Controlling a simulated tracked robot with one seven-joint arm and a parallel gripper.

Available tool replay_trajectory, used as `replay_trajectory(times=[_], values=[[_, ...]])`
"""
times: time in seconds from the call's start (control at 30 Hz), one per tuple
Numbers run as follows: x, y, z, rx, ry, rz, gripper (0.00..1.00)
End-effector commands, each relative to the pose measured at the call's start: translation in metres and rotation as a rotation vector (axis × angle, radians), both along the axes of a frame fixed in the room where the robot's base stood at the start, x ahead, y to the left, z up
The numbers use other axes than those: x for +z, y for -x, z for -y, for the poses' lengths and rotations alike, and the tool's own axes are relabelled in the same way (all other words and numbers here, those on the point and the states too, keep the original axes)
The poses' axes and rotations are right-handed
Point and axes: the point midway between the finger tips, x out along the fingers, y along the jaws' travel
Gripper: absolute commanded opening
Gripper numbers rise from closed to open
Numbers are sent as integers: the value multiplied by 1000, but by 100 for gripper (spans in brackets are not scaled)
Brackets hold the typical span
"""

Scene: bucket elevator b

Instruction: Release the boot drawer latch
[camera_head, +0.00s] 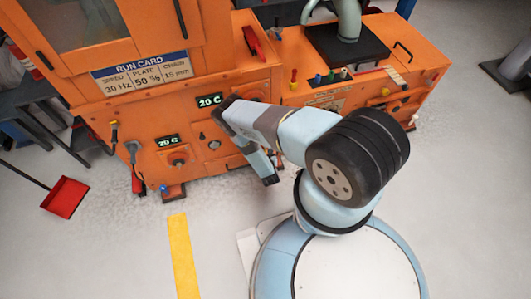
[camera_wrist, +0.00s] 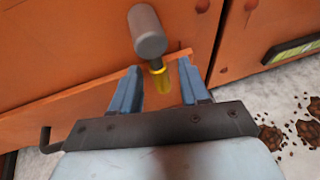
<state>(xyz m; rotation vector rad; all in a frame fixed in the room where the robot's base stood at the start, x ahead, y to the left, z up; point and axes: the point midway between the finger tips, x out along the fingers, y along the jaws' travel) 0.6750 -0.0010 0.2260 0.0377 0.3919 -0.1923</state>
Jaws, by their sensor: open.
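In the wrist view, a grey cylindrical knob (camera_wrist: 147,32) on a short yellow shaft (camera_wrist: 160,78) stands out from an orange panel (camera_wrist: 60,50). It looks like the latch, but no label shows. My gripper (camera_wrist: 160,76) is open, with one blue finger on each side of the yellow shaft. The grey knob lies beyond the fingertips. I see no clear contact between fingers and shaft. In the head view my arm reaches to the front of the orange machine (camera_head: 205,150), and I cannot make out the gripped area or this knob there.
An orange ledge (camera_wrist: 90,95) runs behind the fingers. A dark hook-shaped handle (camera_wrist: 47,140) is at lower left. Brown pieces (camera_wrist: 300,125) lie on the floor at right. In the head view, a red dustpan (camera_head: 66,197) lies at left, and a yellow floor stripe (camera_head: 184,255) crosses clear floor.

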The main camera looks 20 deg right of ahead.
Motion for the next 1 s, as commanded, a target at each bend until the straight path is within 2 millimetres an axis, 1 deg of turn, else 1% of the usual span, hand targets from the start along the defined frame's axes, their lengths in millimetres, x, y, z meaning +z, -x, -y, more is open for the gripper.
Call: replay_trajectory(times=[0.07,0.5,0.53,1.0], values=[[0,0,0,0,0,0,44],[0,0,0,0,0,0,2],[0,0,0,0,0,0,0],[0,0,0,0,-2,-1,0]])
